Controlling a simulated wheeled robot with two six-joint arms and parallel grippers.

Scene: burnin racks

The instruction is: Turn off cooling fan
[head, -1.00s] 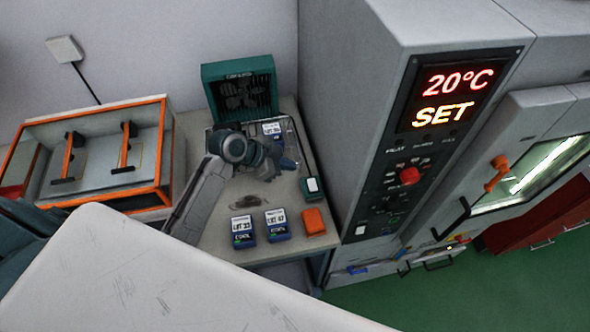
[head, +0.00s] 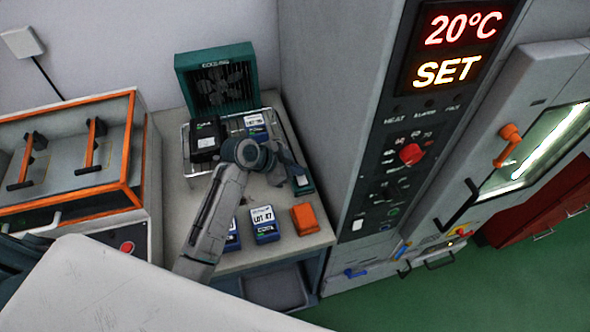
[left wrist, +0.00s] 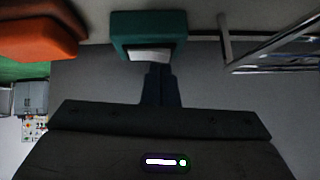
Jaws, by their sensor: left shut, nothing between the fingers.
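The cooling fan (head: 218,88) is a teal box with a dark grille at the back of the bench in the head view. A small teal switch box (head: 302,183) stands at the bench's right side, partly behind my left gripper. It also shows in the left wrist view (left wrist: 148,20), with a pale rocker face (left wrist: 149,55). My left gripper (head: 290,172) is shut and empty, its fingertips (left wrist: 158,70) close to the rocker; I cannot tell if they touch. My right gripper is not in view.
A wire rack (head: 283,128) holds a dark unit (head: 205,140) and a labelled blue unit (head: 256,127). A blue LOT 47 unit (head: 264,224) and an orange block (head: 305,219) sit in front. A tall grey oven cabinet (head: 335,80) borders the bench's right.

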